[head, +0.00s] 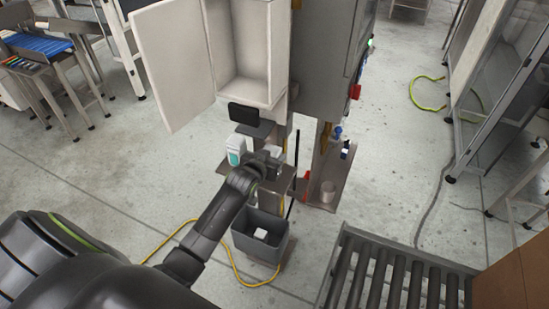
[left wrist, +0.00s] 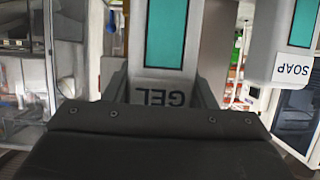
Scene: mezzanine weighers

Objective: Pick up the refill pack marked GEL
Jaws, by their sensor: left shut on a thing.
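The GEL refill pack (left wrist: 167,60) is white with a teal panel, and its dark letters read upside down in the left wrist view. My left gripper (left wrist: 163,92) is shut on it, with a finger on each side. In the head view my left gripper (head: 268,158) is over a small grey shelf, and a white piece beside it is mostly hidden. A second white pack, marked SOAP (left wrist: 293,65), is to the right in the left wrist view, apart from the gripper. A white and teal pack (head: 236,150) stands left of the gripper in the head view, its letters too small to read.
A grey bin (head: 243,240) with a white item inside stands below the shelf (head: 219,180). An open white cabinet (head: 240,92) rises behind. A roller conveyor (head: 385,283) is at the lower right. A yellow cable (head: 163,243) lies on the floor. Open floor is at left.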

